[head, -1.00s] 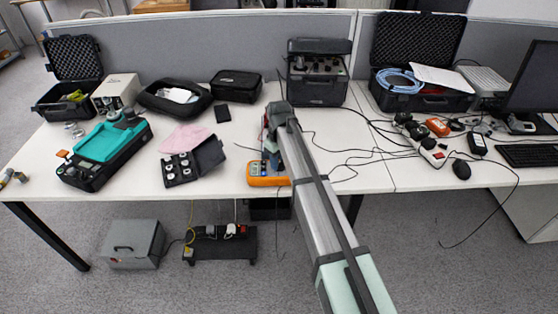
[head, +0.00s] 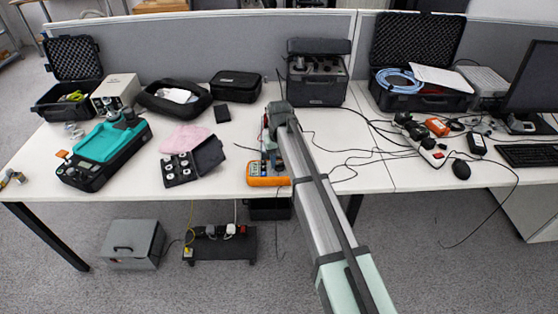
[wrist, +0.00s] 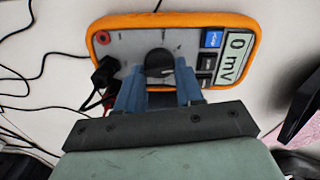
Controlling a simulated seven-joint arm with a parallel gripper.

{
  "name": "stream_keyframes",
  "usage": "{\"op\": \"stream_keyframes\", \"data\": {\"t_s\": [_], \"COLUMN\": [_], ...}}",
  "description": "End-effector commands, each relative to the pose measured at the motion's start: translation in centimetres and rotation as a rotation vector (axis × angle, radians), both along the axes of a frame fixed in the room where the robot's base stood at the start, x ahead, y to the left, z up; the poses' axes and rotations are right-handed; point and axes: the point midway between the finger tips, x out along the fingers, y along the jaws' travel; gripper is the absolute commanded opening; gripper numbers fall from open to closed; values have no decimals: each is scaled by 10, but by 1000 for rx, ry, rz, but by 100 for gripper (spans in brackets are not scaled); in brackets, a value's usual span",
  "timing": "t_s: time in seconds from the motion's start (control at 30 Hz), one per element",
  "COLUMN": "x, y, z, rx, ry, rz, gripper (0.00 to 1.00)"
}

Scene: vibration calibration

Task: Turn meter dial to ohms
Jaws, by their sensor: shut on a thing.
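The orange-edged meter (head: 268,181) lies at the front edge of the white table in the head view, with its upper part hidden by my arm. In the wrist view the meter (wrist: 222,108) has a grey face, and its display (wrist: 236,50) reads "0 mV". The round black dial (wrist: 159,62) is in the middle of its face. My gripper (wrist: 160,78) has its blue fingers on either side of the dial, shut on it. The dial's pointer mark cannot be made out.
Black and red leads plug into the meter near a black plug (wrist: 106,72). Loose cables run over the table to the right. A black case with small round pieces (head: 195,163) and a green-and-black device (head: 104,152) stand to the left.

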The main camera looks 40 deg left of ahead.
Motion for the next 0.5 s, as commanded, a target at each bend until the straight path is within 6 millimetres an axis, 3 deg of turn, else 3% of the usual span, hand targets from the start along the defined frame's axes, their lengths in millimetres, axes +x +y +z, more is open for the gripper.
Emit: {"op": "stream_keyframes", "data": {"t_s": [0.5], "x": [0], "y": [-1], "z": [0], "rx": [-1], "ry": [1], "rz": [-158], "gripper": [6]}}
